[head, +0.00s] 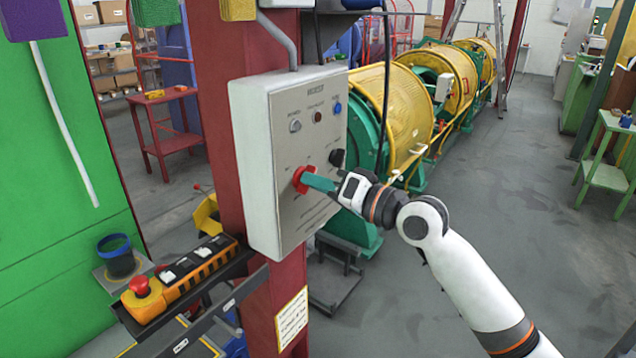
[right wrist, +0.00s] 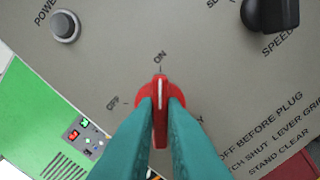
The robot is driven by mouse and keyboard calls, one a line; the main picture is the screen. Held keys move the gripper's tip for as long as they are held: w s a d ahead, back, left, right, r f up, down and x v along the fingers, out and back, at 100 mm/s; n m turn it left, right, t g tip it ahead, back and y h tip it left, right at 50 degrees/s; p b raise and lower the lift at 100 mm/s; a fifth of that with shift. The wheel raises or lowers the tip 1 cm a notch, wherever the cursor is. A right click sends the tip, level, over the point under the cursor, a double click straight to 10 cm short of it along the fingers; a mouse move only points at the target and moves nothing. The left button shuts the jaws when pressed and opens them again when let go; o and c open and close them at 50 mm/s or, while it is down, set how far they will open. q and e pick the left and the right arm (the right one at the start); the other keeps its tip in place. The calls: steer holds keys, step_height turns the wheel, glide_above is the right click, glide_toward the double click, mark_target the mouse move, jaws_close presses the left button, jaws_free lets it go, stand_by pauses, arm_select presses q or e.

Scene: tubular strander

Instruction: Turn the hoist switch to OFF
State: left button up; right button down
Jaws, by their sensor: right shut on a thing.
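The hoist switch is a red rotary knob (head: 299,178) low on the front of a light grey control box (head: 262,160). In the right wrist view the knob (right wrist: 160,80) has a white mark that points at the ON label (right wrist: 160,57). The OFF label (right wrist: 113,103) lies to the left of it. A third label on the right is mostly hidden by a finger. My right gripper (head: 312,181) is shut on the knob, with a teal finger on each side of its grip bar. My left gripper is not in view.
A black knob (right wrist: 270,14) marked SPEED and a grey button (right wrist: 65,25) are on the same panel. The box hangs on a red column (head: 225,90). An orange pendant (head: 190,275) with a red button lies on a shelf below left. Yellow strander guards (head: 405,105) stand behind.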

steer(key=shift+f, duration=0.1)
steer(key=shift+n+b, duration=4.35)
steer(key=shift+n, duration=4.55)
steer(key=c, duration=1.5)
jaws_free()
